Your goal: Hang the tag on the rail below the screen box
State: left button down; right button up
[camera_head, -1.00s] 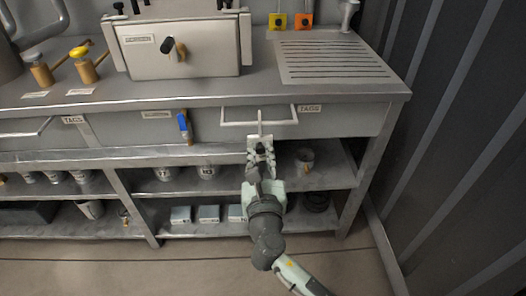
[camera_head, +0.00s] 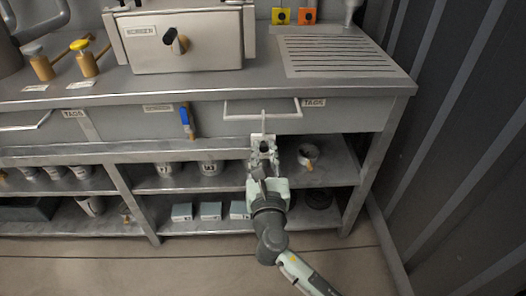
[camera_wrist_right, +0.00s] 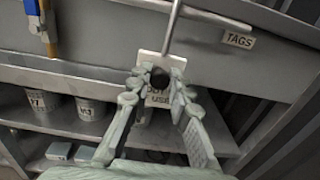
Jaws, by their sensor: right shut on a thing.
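The tag (camera_wrist_right: 147,60) is a pale plate with a thin metal hook rising from it and dark lettering lower down. It also shows in the head view (camera_head: 258,139). My right gripper (camera_head: 264,152) is shut on it, just below the rail (camera_head: 240,117) on the front of the bench. The hook reaches the rail's height and crosses its bar; I cannot tell whether it rests over the bar. In the right wrist view, the fingers (camera_wrist_right: 160,80) cover part of the plate. The screen box (camera_head: 205,52) stands on the bench above, to the left. My left gripper is out of view.
A "TAGS" label (camera_head: 314,102) sits right of the rail. A blue-handled tool (camera_head: 186,122) hangs to the left. The shelf below holds a cup (camera_head: 308,156) and labelled pots (camera_head: 209,168). A corrugated wall (camera_head: 460,150) closes off the right.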

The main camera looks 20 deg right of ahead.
jog(key=o, duration=0.8)
jog(key=shift+c, duration=0.2)
jog(key=shift+o, duration=0.9)
